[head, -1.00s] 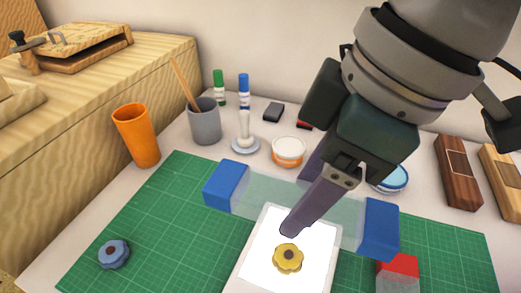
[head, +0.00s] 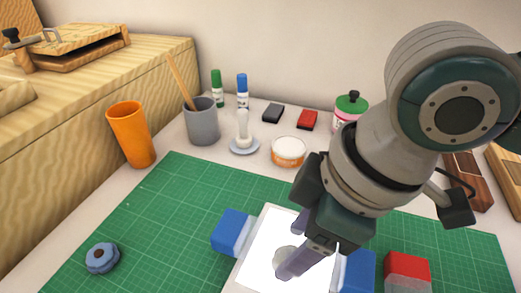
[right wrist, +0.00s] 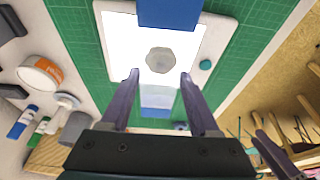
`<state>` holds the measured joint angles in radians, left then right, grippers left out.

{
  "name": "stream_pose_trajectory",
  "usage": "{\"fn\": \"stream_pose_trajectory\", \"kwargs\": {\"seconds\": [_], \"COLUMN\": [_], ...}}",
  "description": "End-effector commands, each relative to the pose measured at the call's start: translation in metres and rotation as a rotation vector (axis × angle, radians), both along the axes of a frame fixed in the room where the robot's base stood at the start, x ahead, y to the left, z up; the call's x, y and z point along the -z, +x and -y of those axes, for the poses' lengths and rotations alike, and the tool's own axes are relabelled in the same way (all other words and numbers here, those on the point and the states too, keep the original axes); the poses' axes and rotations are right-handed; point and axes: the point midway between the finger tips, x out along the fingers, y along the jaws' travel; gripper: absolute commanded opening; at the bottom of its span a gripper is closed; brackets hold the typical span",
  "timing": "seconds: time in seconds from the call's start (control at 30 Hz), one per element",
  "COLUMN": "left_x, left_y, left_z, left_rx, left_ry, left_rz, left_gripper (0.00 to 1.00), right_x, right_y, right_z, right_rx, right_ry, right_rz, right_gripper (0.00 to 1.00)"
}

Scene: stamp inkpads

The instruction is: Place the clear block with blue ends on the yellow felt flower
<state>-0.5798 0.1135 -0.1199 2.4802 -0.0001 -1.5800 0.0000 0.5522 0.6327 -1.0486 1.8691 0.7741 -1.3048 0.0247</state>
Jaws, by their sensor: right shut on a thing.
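The clear block's blue ends (head: 232,232) show on both sides of my right gripper (head: 282,272) in the head view. My right gripper is shut on the block's clear middle. In the right wrist view one blue end (right wrist: 170,13) is at the top, and the fingers reach in from below. The felt flower (head: 284,258) lies on the white lit panel (head: 262,228) beneath the block and looks greyish through it. The flower also shows in the right wrist view (right wrist: 160,60), between the fingertips. I cannot tell whether block and flower touch.
The green mat (head: 165,215) is clear to the left, apart from a blue felt flower (head: 102,257). A red-topped clear block (head: 407,268) stands close on the right. An orange cup (head: 131,135), a grey cup (head: 202,122) and a white-orange jar (head: 289,151) stand behind.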

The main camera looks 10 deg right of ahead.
Motion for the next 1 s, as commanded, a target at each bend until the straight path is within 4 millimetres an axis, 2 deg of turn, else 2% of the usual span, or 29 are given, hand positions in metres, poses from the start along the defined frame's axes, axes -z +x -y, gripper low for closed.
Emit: {"fn": "stream_pose_trajectory", "kwargs": {"seconds": [0.03,0.3,0.6,0.77,1.0], "left_x": [0.0,0.0,0.0,-0.012,-0.03], "left_y": [0.0,0.0,0.0,0.0,0.0], "left_z": [0.0,-0.001,-0.003,-0.003,-0.002], "left_rx": [0.0,0.004,0.007,0.007,0.006], "left_ry": [0.0,0.005,0.011,0.01,0.01], "left_rz": [0.0,0.0,0.0,-0.001,-0.001], "left_gripper": [0.5,0.5,0.5,0.5,0.5], "right_x": [0.002,0.001,-0.004,-0.03,-0.083], "right_y": [0.0,0.0,0.0,-0.004,-0.013], "right_z": [0.0,0.0,0.0,0.006,0.02], "right_rx": [0.0,0.0,-0.001,0.0,0.0], "right_ry": [0.0,-0.001,0.0,0.0,0.0], "right_rz": [-0.001,-0.001,0.002,0.001,0.002], "right_gripper": [0.63,0.92,0.92,0.92,0.92]}}
